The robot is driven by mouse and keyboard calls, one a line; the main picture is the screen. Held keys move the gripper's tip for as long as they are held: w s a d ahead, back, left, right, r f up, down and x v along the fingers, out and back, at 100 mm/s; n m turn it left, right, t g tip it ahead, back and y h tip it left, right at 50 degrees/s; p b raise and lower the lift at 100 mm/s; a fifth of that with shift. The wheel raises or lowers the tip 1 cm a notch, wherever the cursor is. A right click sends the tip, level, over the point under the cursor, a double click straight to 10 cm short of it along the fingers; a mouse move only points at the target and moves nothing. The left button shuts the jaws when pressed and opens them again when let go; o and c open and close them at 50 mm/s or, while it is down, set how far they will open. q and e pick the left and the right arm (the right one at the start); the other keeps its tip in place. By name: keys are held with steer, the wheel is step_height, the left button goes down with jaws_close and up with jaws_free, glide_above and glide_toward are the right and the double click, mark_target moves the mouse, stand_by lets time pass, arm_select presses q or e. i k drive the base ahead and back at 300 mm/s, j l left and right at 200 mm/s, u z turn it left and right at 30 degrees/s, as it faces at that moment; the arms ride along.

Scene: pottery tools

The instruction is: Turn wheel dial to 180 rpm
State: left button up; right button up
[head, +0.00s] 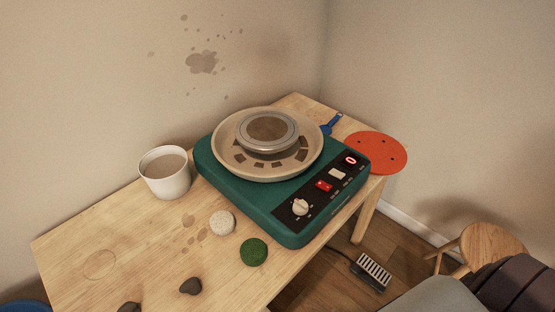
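The green pottery wheel (262,215) stands on the wooden table. Its round wheel head (268,130) sits inside a beige splash pan (231,164). The black control panel (285,213) runs along its front right edge. The white dial (300,207) is at the panel's near end, and its exact setting is too small to read. A red switch (324,185) and a white switch (337,174) lie farther along. A small red display (351,160) at the far end appears to read 0. Neither gripper shows in the head view.
A white bucket (166,178), a pale sponge (222,222), a green round pad (254,252) and dark lumps (190,286) are on the table (130,236). An orange disc (376,152) overhangs the right edge. A pedal (371,271) and stool (491,246) are on the right.

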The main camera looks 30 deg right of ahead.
mark_target(300, 207)
steer(key=k+l+z, duration=0.1)
steer(key=z, duration=0.8)
steer(key=k+l, duration=0.05)
